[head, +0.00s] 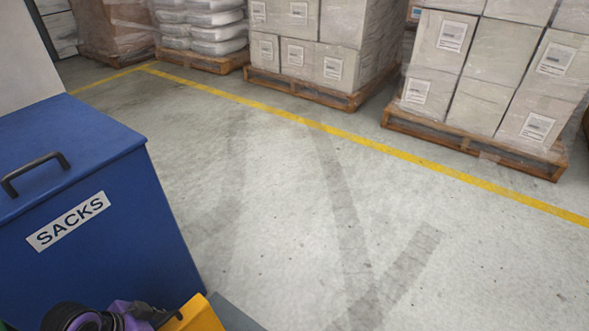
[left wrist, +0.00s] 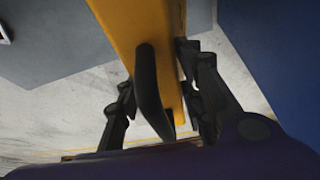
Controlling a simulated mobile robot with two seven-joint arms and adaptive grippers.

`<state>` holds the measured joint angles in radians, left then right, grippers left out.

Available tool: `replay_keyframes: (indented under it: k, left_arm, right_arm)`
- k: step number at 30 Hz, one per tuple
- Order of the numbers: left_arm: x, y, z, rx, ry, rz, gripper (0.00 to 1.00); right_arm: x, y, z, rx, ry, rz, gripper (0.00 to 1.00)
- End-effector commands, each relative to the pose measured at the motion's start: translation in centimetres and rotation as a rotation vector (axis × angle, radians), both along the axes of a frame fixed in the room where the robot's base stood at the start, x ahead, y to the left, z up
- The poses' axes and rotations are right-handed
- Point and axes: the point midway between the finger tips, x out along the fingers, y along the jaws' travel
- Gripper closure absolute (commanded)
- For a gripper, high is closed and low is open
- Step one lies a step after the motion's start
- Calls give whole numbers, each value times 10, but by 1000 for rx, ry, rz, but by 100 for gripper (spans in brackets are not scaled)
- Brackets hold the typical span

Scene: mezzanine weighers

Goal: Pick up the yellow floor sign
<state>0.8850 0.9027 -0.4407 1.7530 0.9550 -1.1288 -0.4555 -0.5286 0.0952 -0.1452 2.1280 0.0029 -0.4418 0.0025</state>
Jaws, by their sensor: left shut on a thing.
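The yellow floor sign (head: 198,315) shows only as a corner at the bottom edge of the head view. In the left wrist view the sign (left wrist: 135,30) runs down from the top as a yellow panel between my black fingers. My left gripper (head: 160,317), purple and black, is shut on the sign. It also shows in the left wrist view (left wrist: 163,95), with a finger on either side of the panel. Most of the sign lies outside the head view. My right gripper is in neither view.
A blue bin (head: 120,225) labelled SACKS, with a black handle, stands close on the left. A grey surface (head: 235,316) lies beside the sign. Wrapped pallets of boxes (head: 480,75) stand beyond a yellow floor line (head: 370,146). The concrete floor between is clear.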

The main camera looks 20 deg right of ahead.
Motion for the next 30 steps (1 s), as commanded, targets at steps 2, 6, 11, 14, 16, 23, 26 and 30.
replay_keyframes:
  k: [2,6,11,14,16,23,26,30]
  left_arm:
    - [-1,-1,-1,-1,2,1,91]
    - [-1,-1,-1,-2,3,1,100]
    - [0,-1,0,-4,1,1,100]
    - [0,-1,0,-4,2,1,100]
    - [-1,-1,0,-5,2,2,100]
    - [-1,-1,6,-4,2,1,100]
    - [0,-1,14,-3,0,1,100]
    - [1,-1,29,-3,-3,0,100]
  right_arm:
    - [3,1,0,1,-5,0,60]
    - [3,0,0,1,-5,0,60]
    - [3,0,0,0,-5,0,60]
    - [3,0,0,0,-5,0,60]
    - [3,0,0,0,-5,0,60]
    - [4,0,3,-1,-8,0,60]
    - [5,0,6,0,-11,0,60]
    - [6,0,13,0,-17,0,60]
